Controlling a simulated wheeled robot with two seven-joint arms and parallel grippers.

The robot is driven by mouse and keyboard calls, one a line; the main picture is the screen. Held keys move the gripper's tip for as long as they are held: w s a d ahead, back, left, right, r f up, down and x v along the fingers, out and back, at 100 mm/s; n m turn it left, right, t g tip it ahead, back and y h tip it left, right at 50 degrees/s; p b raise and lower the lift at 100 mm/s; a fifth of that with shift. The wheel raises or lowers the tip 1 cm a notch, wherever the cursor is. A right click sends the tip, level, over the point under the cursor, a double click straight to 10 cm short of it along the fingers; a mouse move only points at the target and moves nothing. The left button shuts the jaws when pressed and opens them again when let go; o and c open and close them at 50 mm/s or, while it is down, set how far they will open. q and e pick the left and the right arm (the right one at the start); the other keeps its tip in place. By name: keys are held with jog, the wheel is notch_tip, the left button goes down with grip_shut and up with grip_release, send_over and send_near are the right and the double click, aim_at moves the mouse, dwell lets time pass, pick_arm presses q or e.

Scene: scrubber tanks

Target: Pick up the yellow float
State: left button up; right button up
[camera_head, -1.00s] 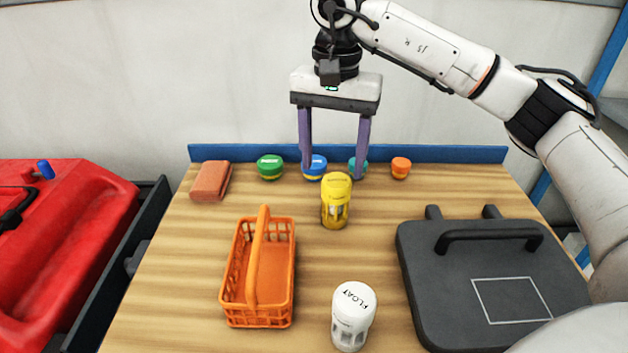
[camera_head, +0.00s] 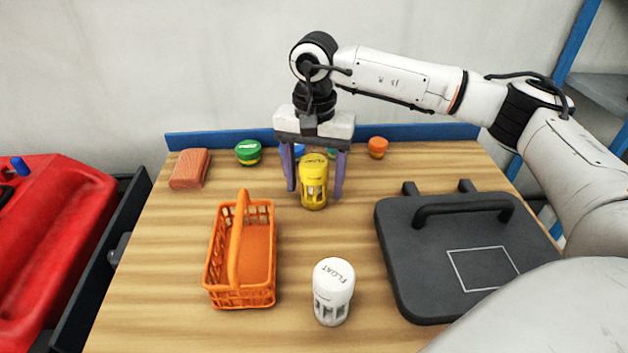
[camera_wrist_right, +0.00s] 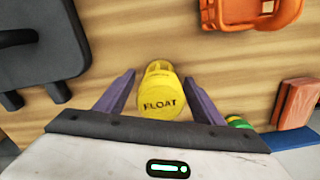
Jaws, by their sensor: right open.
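The yellow float (camera_head: 314,183) stands upright on the wooden table, towards the back middle. My right gripper (camera_head: 315,193) is open and lowered over it, with one purple finger on each side of the float. In the right wrist view the yellow float (camera_wrist_right: 160,92), lettered FLOAT on its cap, shows between the spread fingers of my right gripper (camera_wrist_right: 162,80). Gaps show between the float and both fingers there. My left gripper is in neither view.
An orange basket (camera_head: 212,265) stands to the left and a white float (camera_head: 333,290) in front. A dark grey lidded panel (camera_head: 400,235) lies to the right. A green cap (camera_head: 248,152), an orange cap (camera_head: 377,147) and a reddish block (camera_head: 190,169) lie along the back.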

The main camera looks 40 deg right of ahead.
jog(key=c, duration=1.1)
